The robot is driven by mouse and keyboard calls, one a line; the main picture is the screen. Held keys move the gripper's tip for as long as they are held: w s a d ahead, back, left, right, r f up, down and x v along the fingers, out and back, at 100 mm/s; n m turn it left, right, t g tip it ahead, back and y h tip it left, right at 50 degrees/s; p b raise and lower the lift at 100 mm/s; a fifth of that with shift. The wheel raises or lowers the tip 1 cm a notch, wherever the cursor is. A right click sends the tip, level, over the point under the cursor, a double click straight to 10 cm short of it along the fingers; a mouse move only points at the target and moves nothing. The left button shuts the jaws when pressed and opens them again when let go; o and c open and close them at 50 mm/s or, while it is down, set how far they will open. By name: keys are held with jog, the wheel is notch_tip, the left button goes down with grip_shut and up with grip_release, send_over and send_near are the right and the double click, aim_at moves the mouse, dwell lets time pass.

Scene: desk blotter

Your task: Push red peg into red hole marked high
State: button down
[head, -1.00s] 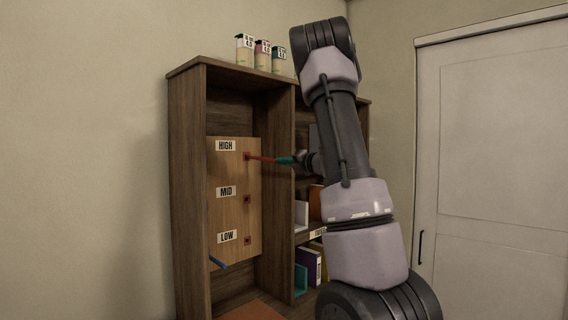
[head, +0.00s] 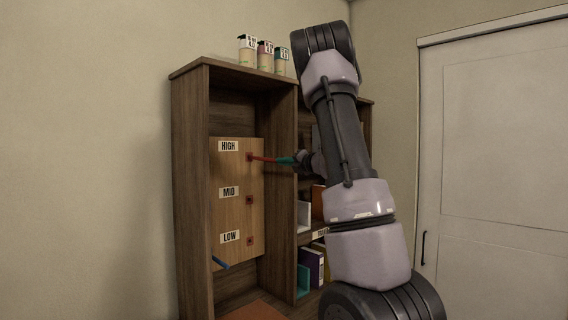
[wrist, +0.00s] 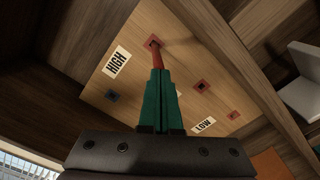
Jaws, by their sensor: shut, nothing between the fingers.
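The red peg (head: 263,158) stands out from the red-framed hole (head: 249,157) beside the HIGH label (head: 228,146) on the upright wooden board. Its far end is in the hole. My gripper (head: 278,160) has its green fingers shut, with their tips at the peg's outer end, in line with it. The wrist view shows the red peg (wrist: 157,62) between the fingertips (wrist: 157,71) and the red hole (wrist: 153,43) near the HIGH label (wrist: 117,63). Contact looks likely, but the tips hide the peg's end.
Red-framed holes sit beside MID (head: 249,200) and LOW (head: 250,240). The shelf divider (head: 283,200) stands right of the board. Books (head: 312,265) and bookends fill the right bay. Pump bottles (head: 264,57) stand on top.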

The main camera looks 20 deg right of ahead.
jog(key=shift+w+a, duration=0.2)
jog(key=shift+w, duration=0.1)
jog(key=v, duration=1.3)
jog(key=shift+s, duration=0.25)
jog(key=shift+w, duration=0.1)
jog(key=w+a+n, duration=0.4)
jog(key=w+n, duration=0.5)
jog(key=w, duration=0.2)
jog(key=shift+w+a+r, duration=0.25)
jog(key=shift+w+a, duration=0.1)
jog(key=shift+w, duration=0.05)
jog(key=shift+x, duration=1.05)
jog(key=shift+s, duration=0.15)
